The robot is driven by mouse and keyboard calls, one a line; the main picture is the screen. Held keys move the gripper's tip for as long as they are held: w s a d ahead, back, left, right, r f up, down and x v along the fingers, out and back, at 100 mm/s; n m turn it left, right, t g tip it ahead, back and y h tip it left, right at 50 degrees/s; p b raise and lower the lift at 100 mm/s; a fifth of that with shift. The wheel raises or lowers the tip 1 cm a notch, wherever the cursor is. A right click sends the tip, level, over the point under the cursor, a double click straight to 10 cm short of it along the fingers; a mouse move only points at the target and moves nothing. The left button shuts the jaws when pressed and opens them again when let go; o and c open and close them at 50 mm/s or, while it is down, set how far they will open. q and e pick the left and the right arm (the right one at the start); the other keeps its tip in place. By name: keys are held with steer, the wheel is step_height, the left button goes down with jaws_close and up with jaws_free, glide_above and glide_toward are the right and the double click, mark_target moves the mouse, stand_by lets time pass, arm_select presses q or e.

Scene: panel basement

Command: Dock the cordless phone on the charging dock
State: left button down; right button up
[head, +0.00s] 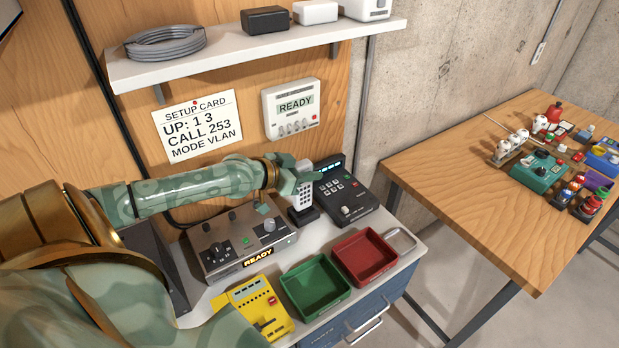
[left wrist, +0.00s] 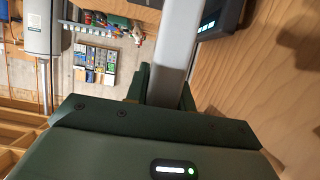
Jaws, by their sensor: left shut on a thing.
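The cordless phone (head: 304,196) is pale grey with a dark keypad and stands roughly upright in the head view. My left gripper (head: 303,174) is shut on its upper part. The small black charging dock (head: 303,217) is directly below the phone on the bench. The phone's lower end meets or overlaps the dock in the picture; I cannot tell whether it is seated. In the left wrist view the phone (left wrist: 177,45) is a grey bar between the green fingers of my left gripper (left wrist: 164,88). My right gripper is not in view.
A black desk console (head: 345,190) stands close right of the dock, and a metal READY unit (head: 240,243) to its left. Green (head: 316,287) and red (head: 364,257) trays and a yellow device (head: 252,307) sit in front. A shelf (head: 260,50) hangs above.

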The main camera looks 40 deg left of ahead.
arm_select(q)
steer(key=shift+w+a+f+b, duration=0.15)
steer(key=shift+f+b, duration=0.3)
steer(key=shift+f, duration=0.5)
steer(key=shift+w+f+b, duration=0.2)
steer(key=shift+f+b, duration=0.2)
steer(key=shift+f, duration=0.55)
steer(key=shift+f, duration=0.1)
steer(key=c, duration=1.2)
jaws_free()
